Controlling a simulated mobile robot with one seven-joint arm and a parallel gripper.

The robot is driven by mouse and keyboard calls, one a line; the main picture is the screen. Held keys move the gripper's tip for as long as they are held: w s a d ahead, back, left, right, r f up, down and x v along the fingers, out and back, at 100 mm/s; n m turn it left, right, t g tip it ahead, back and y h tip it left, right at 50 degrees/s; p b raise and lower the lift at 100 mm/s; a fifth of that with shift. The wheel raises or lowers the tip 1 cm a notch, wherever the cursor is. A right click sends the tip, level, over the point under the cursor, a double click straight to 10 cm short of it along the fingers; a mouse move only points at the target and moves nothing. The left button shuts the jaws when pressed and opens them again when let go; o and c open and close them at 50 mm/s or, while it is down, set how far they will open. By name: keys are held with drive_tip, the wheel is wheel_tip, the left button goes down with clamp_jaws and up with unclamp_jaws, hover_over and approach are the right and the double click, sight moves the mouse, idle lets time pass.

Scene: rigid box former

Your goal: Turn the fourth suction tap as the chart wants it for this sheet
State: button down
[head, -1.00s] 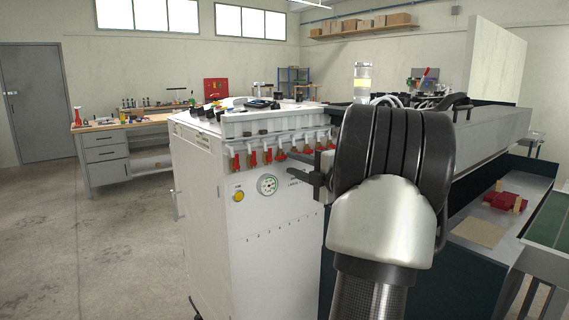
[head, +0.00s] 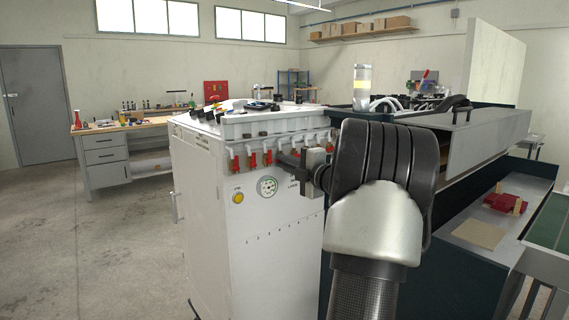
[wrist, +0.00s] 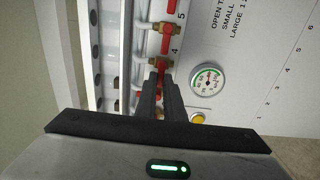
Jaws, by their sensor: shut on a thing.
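A row of red-handled suction taps (head: 252,159) runs along the top of the white cabinet's front; the left ones hang down. My gripper (head: 283,158) is at the fourth tap from the left and hides most of it in the head view. In the wrist view, my gripper (wrist: 161,72) is shut on a red tap handle (wrist: 160,62) beside the printed number 4. How far this handle is turned is hidden by the fingers. The neighbouring tap (wrist: 165,30), toward number 5, has a brass body and its red handle lies along the row.
A round gauge (head: 267,186) and a yellow button (head: 238,198) sit below the taps. Printed chart lettering (wrist: 232,18) is partly cut off in the wrist view. A white manifold (head: 262,122) runs above the taps. Open floor (head: 110,230) lies to the left.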

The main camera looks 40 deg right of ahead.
drive_tip(key=shift+r+m+p, duration=0.15)
drive_tip(key=shift+m+p, duration=0.15)
drive_tip(key=shift+p, duration=0.15)
drive_tip(key=m+p, duration=0.3)
drive_tip(key=r+m+p, duration=0.1)
drive_tip(key=m+p, duration=0.4)
drive_tip(key=p, duration=0.2)
drive_tip(key=shift+d+r+m, duration=0.35)
drive_tip(key=shift+r+m, duration=0.05)
drive_tip(key=m+p, duration=0.2)
drive_tip(key=d+m+p, duration=0.1)
drive_tip(key=m+p, duration=0.2)
drive_tip(key=shift+s+r, duration=0.1)
drive_tip(key=shift+r, duration=0.1)
drive_tip(key=shift+d+f+m+p, duration=0.1)
drive_tip(key=shift+d+m+p, duration=0.05)
drive_tip(key=shift+m+p, duration=0.65)
drive_tip(key=shift+d+m+p, duration=0.1)
drive_tip(key=shift+m+p, duration=0.45)
drive_tip(key=shift+m, duration=0.35)
drive_tip(key=c, duration=1.9)
unclamp_jaws()
drive_tip(key=shift+o, duration=0.2)
